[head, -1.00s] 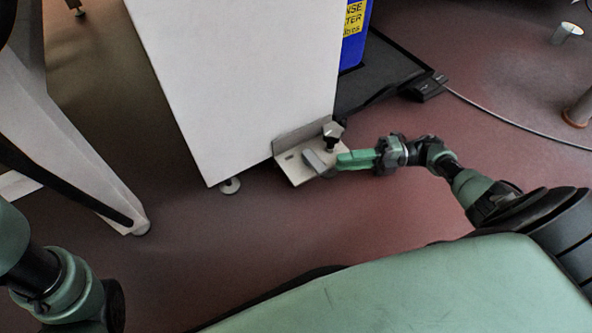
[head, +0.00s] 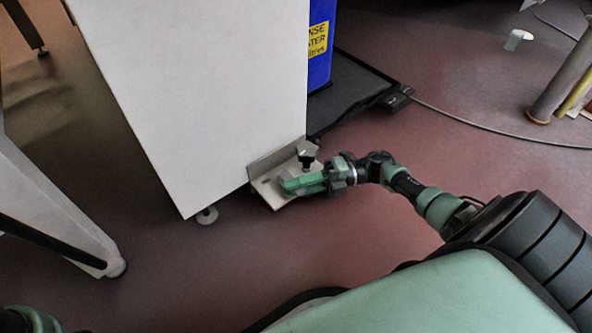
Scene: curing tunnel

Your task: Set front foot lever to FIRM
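A pale metal foot bracket (head: 264,167) sticks out low at the near right corner of the white cabinet (head: 210,90). A dark knob (head: 307,150) stands upright on its plate. My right gripper (head: 285,184) reaches in from the right and lies low over the plate, in front of the knob. Its green fingers cover the spot of the grey lever, so the lever's setting and any contact are hidden. I cannot tell whether the fingers are open or shut. No FIRM marking is readable. Only a bit of my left arm shows at the bottom left; its gripper is out of view.
A round levelling foot (head: 207,215) supports the cabinet. A blue container (head: 320,45) with a yellow label stands on a black mat (head: 350,90) behind. A cable (head: 480,132) crosses the floor. A pale frame leg (head: 70,215) stands at left. The floor between is clear.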

